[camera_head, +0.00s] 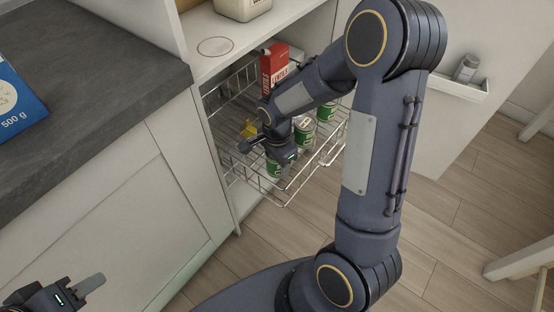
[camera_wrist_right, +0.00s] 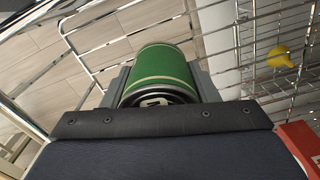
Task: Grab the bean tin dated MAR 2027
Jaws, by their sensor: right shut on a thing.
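My right gripper (camera_head: 283,158) reaches into a pulled-out wire basket (camera_head: 288,192) and is shut on a green tin (camera_head: 274,169). In the right wrist view this green tin (camera_wrist_right: 163,72) sits between both fingers, with a pale band and a dark rim. A dark mark shows at its near end, but no date is readable. Two other green-and-white tins (camera_head: 304,129) (camera_head: 326,111) stand in the basket to the right of the gripper. Their dates are too small to read. My left gripper (camera_head: 82,292) is at the bottom left corner, partly cut off, with one finger visible.
A red box (camera_head: 272,65) and a yellow thing (camera_head: 249,128) are also in the basket; the yellow thing shows in the wrist view (camera_wrist_right: 281,58). A slate worktop (camera_head: 90,85) with a blue packet (camera_head: 17,105) is at left. White cabinet walls flank the basket.

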